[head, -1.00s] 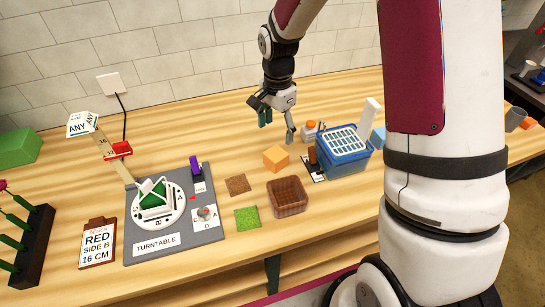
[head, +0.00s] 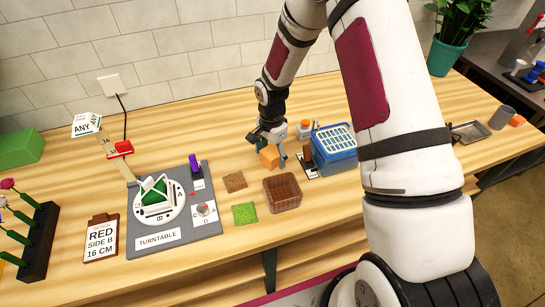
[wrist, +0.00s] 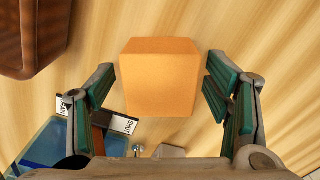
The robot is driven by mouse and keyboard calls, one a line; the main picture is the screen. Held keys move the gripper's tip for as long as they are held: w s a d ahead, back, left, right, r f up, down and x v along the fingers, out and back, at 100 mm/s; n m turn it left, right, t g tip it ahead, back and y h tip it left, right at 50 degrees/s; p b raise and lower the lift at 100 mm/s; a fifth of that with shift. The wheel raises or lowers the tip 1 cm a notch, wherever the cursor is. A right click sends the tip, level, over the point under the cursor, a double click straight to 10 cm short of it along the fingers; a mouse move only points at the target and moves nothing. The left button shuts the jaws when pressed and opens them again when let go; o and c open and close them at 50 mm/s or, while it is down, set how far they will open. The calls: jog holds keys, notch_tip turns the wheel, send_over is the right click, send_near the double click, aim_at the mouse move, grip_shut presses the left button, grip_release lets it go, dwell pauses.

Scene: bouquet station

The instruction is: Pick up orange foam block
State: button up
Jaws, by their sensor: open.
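The orange foam block (head: 268,157) sits on the wooden table, behind the brown basket. In the wrist view the orange foam block (wrist: 160,80) lies between the two green-padded fingers, with a gap on each side. My gripper (head: 268,148) is open and low around the block, pointing down. In the wrist view my gripper (wrist: 160,92) shows its fingers apart and not touching the block. The arm hides part of the table behind the block.
A brown basket (head: 282,193) stands in front of the block. A blue crate with a white grid (head: 334,150) and an orange-capped jar (head: 305,130) are to the right. A brown square (head: 234,182) and a green square (head: 245,213) lie to the left.

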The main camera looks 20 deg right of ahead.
jog(key=shift+f, duration=0.1)
jog(key=c, duration=0.8)
jog(key=shift+c, duration=0.5)
